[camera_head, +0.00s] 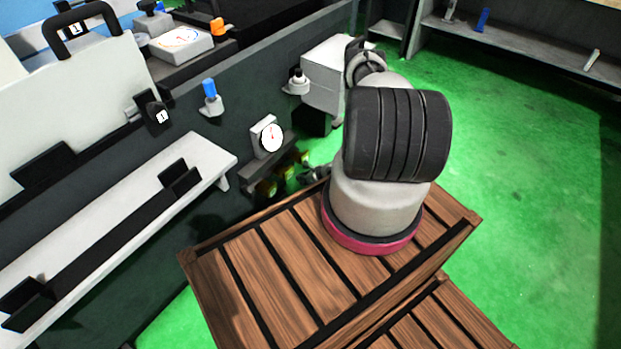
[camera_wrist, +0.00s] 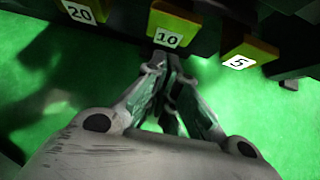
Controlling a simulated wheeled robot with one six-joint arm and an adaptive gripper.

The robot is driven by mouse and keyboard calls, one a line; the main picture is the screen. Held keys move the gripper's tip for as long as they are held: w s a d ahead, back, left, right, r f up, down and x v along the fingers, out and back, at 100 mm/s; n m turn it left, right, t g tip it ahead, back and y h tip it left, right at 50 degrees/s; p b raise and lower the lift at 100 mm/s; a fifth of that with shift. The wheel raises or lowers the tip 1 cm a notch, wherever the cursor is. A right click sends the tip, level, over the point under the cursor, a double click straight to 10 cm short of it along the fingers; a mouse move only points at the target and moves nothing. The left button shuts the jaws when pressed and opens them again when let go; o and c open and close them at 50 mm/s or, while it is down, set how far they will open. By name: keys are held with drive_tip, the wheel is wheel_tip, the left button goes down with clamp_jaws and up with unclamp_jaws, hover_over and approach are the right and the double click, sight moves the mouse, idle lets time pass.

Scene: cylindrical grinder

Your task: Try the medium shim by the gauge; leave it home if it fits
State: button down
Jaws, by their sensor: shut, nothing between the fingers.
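Three yellow tabs, the shims, hang in a row in the wrist view, labelled 20 (camera_wrist: 80,11), 10 (camera_wrist: 174,25) and 5 (camera_wrist: 248,54). The middle one, labelled 10, is the medium shim. My gripper (camera_wrist: 170,66) is shut and empty, its fingertips just below the label of the 10 shim; whether they touch it I cannot tell. In the head view the dial gauge (camera_head: 271,139) stands on a small dark ledge above the yellow shims (camera_head: 285,172). My gripper (camera_head: 316,174) is partly hidden beside them.
The dark machine wall (camera_head: 240,118) runs behind the shims. A blue-topped knob (camera_head: 210,98) and a white box (camera_head: 326,75) project from it. A white table (camera_head: 170,180) lies left. Open green floor (camera_head: 510,190) lies to the right.

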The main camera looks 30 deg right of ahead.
sight(288, 169)
drive_tip(key=shift+w+a+r, duration=0.1)
drive_tip(key=shift+w+a, duration=0.2)
drive_tip(key=shift+w, duration=0.5)
drive_tip(key=shift+w+a, duration=0.25)
drive_tip(key=shift+w, duration=0.55)
drive_tip(key=w, duration=0.1)
drive_tip(key=w+a, duration=0.1)
drive_tip(key=w, duration=0.3)
drive_tip(key=shift+a, duration=0.4)
drive_tip(key=shift+w+r, duration=0.1)
drive_tip(key=shift+w, duration=0.2)
